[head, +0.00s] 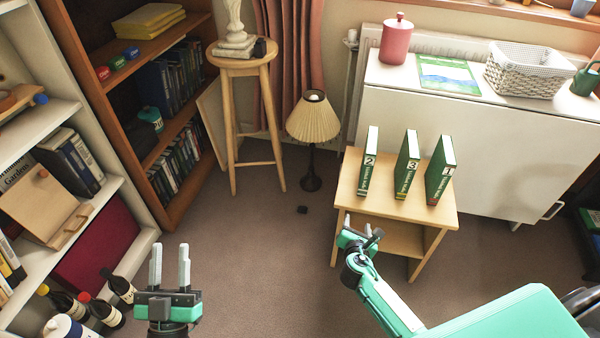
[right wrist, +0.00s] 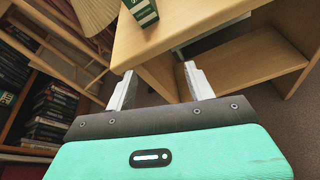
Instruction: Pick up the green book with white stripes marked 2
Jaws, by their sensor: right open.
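The green book marked 2 (head: 368,163) stands upright on the small wooden table (head: 440,216), leftmost of three similar green books. Its lower end with white stripes (right wrist: 144,11) appears at the top of the right wrist view, most likely the same book. My right gripper (right wrist: 159,71) is open and empty. Its fingers point at the table's front edge, short of the book and apart from it. In the head view the right gripper (head: 361,237) is just in front of the table, below the book. My left gripper (head: 170,250) is open and empty over the floor at lower left.
Books marked 3 (head: 407,165) and 1 (head: 440,170) stand to the right with gaps between. A lamp (head: 313,120) and a stool (head: 242,65) are left of the table. Bottles (head: 103,309) stand at lower left. The carpet between is mostly clear.

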